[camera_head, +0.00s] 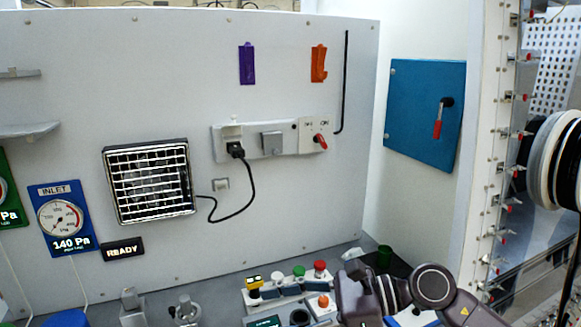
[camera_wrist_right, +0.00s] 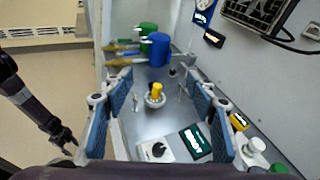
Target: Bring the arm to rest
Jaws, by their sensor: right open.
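My right arm shows at the lower right of the head view, its dark links bent above the glovebox floor. In the right wrist view my right gripper (camera_wrist_right: 161,82) is open, with its two blue finger pads well apart. Nothing is between the pads at the tips. The yellow-topped piece (camera_wrist_right: 157,91) on a round grey base shows beyond, in the gap between them. A dark arm at the left of the right wrist view seems to be my left arm. Its small gripper end (camera_wrist_right: 66,140) is too small to read. The left arm is not in the head view.
A blue container (camera_wrist_right: 159,50) and green ones (camera_wrist_right: 147,30) stand at the far end of the floor. A control box with buttons (camera_head: 319,266) stands near my right arm. A black cable (camera_head: 250,195) hangs on the back wall. A blue hatch (camera_head: 425,112) is on the side wall.

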